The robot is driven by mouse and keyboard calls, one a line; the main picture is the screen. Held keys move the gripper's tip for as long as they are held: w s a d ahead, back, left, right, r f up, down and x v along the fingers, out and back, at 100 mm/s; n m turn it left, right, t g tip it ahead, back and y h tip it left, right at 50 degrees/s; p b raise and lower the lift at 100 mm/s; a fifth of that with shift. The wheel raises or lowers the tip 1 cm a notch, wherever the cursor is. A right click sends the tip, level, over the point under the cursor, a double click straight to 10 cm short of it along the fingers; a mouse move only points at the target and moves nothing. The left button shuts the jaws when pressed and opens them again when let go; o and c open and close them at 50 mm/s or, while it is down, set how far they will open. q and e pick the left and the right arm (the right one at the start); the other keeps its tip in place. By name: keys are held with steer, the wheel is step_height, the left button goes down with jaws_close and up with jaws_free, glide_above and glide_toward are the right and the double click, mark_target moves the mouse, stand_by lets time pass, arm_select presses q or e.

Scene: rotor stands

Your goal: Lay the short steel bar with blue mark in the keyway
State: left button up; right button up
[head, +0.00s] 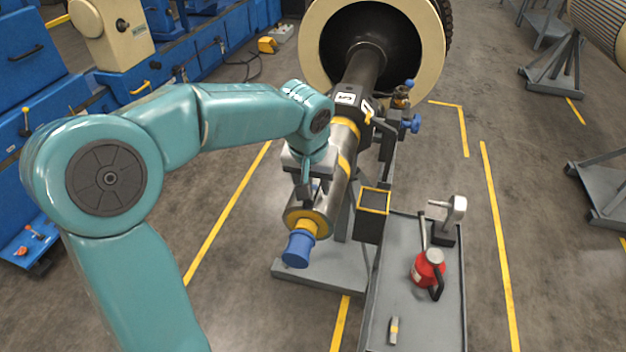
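My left gripper (308,192) points down over the near end of the rotor shaft (345,150), next to its left upper side. Its fingers look dark and close to the shaft, but I cannot tell whether they are open, shut or holding something. I cannot make out a steel bar with a blue mark. The keyway is not clearly visible; my gripper and wrist cover part of the shaft's top. The shaft carries yellow bands and ends in a yellow ring with a blue cap (298,250). My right gripper is not in view.
A grey tray (388,300) at right holds a red can (427,270), a grey clamp-like tool (450,215) and a small grey-and-yellow piece (394,330). A dark yellow-rimmed box (373,202) sits beside the shaft. Blue machines (45,65) stand at left.

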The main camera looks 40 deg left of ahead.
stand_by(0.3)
arm_select(q)
steer(key=o, duration=0.6)
steer(key=shift+c, duration=0.2)
steer(key=p+v, duration=0.1)
steer(key=v, duration=0.1)
steer(key=w+p+v, duration=0.1)
steer(key=p+v, duration=0.3)
steer(key=v, duration=0.1)
steer(key=shift+w+a+r, duration=0.15)
steer(key=shift+w+a, duration=0.05)
steer(key=shift+a, duration=0.2)
stand_by(0.5)
